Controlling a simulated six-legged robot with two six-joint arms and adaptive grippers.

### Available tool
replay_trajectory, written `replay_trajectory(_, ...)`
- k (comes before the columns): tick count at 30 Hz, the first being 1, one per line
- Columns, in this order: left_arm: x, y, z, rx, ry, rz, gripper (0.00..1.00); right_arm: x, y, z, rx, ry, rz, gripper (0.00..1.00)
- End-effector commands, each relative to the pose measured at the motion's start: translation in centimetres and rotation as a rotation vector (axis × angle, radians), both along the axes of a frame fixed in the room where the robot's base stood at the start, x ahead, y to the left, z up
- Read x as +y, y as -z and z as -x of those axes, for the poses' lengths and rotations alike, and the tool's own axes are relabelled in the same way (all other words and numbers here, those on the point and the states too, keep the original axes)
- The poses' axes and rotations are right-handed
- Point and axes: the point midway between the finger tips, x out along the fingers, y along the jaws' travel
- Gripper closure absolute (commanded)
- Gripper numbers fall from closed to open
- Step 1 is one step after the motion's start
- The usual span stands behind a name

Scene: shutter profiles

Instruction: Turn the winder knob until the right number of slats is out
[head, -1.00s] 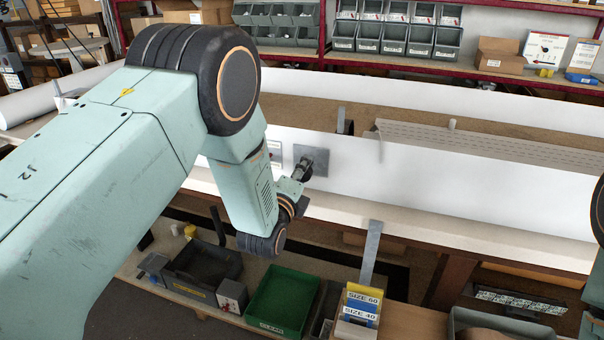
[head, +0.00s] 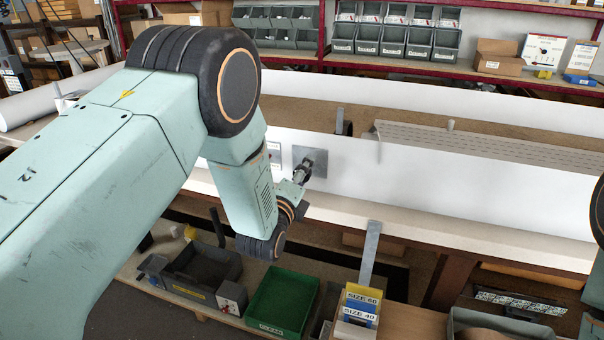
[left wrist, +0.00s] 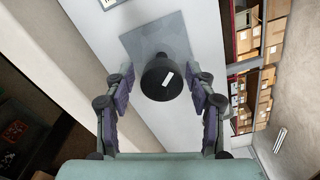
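The winder knob (left wrist: 157,90) is black and round with a white mark on its face. It stands out from a grey plate (left wrist: 135,42) on a white panel, and the plate also shows in the head view (head: 318,158). My left gripper (left wrist: 162,74) is open, with one finger on each side of the knob and a visible gap to both. In the head view the wrist partly hides the knob. Grey perforated slats (head: 500,150) lie behind the white panel. My right gripper is not in view; part of my right arm shows at the right edge.
Below the bench are a green tray (head: 308,283), a dark bin (head: 232,265) and yellow and blue size boxes (head: 350,311). A metal strip (head: 369,252) stands at the bench's front edge. Shelves with grey bins (head: 420,42) line the back.

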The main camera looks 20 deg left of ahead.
Motion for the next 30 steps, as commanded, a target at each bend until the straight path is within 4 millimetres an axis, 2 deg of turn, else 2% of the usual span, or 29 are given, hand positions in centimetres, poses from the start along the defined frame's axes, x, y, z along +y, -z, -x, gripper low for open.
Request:
replay_trajectory(9, 0.1, -0.3, -0.1, -0.008, -0.004, 0.002, 0.39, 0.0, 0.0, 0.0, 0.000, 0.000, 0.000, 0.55)
replay_trajectory(14, 0.2, -0.3, 0.9, -0.006, -0.004, 0.002, 0.39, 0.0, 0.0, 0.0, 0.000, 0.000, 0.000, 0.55)
replay_trajectory(30, 0.5, -0.2, 10.2, -0.003, -0.002, 0.001, 0.39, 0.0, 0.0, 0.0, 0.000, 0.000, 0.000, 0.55)
